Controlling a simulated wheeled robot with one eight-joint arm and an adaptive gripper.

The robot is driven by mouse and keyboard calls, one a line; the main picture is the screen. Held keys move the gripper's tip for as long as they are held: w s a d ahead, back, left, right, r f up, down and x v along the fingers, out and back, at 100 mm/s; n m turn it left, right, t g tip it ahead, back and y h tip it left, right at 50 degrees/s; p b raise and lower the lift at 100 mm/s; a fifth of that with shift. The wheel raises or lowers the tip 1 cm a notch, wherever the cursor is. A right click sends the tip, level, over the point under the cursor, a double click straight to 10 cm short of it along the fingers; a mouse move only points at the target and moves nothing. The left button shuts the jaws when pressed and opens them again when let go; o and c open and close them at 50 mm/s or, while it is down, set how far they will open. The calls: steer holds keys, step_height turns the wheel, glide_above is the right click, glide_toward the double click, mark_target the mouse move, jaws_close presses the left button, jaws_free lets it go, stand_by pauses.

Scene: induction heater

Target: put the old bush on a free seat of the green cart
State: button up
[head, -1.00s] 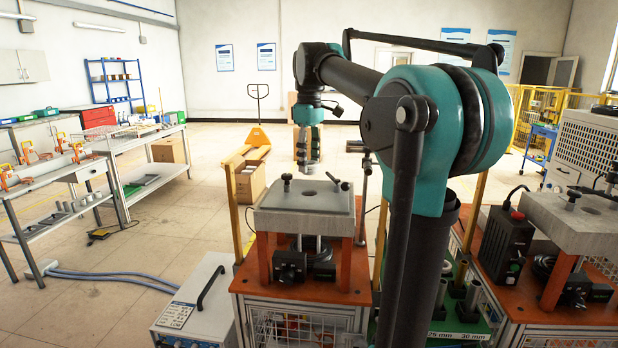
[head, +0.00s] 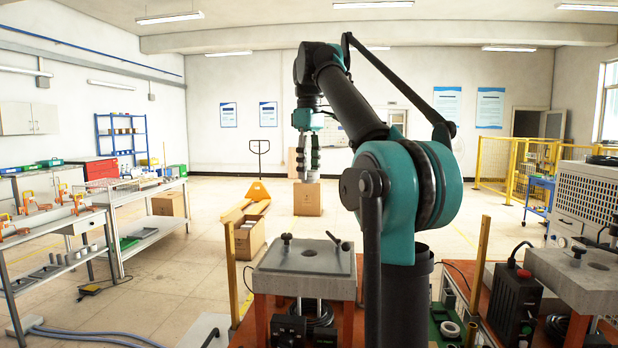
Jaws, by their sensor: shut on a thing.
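My gripper (head: 305,172) hangs fingers down, high above the left induction heater (head: 305,262) and clear of its grey top plate. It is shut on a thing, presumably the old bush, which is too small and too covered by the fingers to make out. The green cart (head: 437,318) shows only as a small green patch at the lower right, behind my arm. A pale ring or bush stands on that patch. Most of its seats are hidden by my arm or cut off by the picture's bottom edge.
A second heater (head: 580,275) with a black control box (head: 507,300) stands at the right. Yellow posts rise beside the heaters. Workbenches (head: 130,195) line the left. A pallet truck (head: 250,195) and cardboard boxes (head: 307,200) stand behind, with open floor around them.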

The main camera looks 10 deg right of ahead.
steer(key=shift+r, duration=3)
